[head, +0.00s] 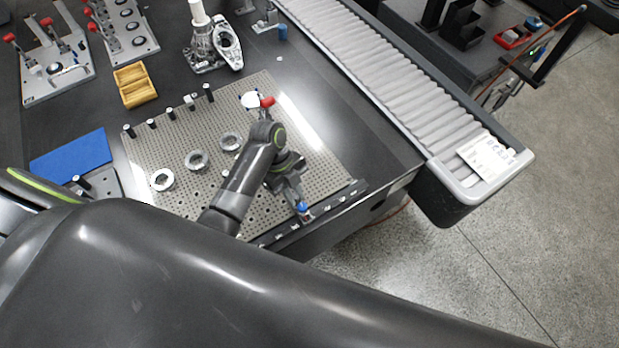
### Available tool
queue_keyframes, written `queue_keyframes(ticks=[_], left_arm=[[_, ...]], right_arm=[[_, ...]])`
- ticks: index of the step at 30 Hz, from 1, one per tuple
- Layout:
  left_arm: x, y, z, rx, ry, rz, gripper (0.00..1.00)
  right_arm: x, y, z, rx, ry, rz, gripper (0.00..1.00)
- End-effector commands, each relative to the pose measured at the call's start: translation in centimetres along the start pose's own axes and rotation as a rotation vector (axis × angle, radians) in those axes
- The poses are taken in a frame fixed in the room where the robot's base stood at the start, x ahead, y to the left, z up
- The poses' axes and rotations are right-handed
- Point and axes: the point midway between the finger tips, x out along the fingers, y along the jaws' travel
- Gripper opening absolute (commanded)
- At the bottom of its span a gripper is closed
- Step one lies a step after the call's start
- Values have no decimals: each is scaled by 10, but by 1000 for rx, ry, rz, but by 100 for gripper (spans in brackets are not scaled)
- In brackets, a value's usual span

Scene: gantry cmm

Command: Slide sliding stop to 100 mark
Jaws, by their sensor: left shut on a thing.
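The sliding stop (305,212), a small piece with blue on it, sits on the dark rail (328,203) along the front edge of the perforated plate. Small white marks (280,236) line the rail to the left of the stop; their numbers are too small to read. My left gripper (301,204) reaches down over the plate and is shut on the sliding stop, partly covering it. My right gripper is out of view.
A blue pad (70,157) and a yellow wooden tray (134,84) lie left. A roller conveyor (375,70) runs along the right.

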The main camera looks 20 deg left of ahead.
Motion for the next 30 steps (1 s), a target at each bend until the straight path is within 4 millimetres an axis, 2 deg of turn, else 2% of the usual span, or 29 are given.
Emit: queue_keyframes(ticks=[1,3,10,14,23,24,28,30], left_arm=[[-7,14,1,-4,-2,5,0],[-8,30,4,-4,-2,5,0],[-9,75,13,-2,-2,4,0],[-8,84,15,0,-3,1,0],[-7,84,16,2,-3,0,0],[-7,84,16,2,-3,0,20],[-7,84,16,2,-2,0,37],[-7,84,16,1,-2,0,38]], right_arm=[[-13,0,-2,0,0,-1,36],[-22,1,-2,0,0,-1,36],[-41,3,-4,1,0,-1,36],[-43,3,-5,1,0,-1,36],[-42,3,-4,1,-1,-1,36],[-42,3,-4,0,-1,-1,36],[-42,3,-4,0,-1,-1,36],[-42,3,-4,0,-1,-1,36]])
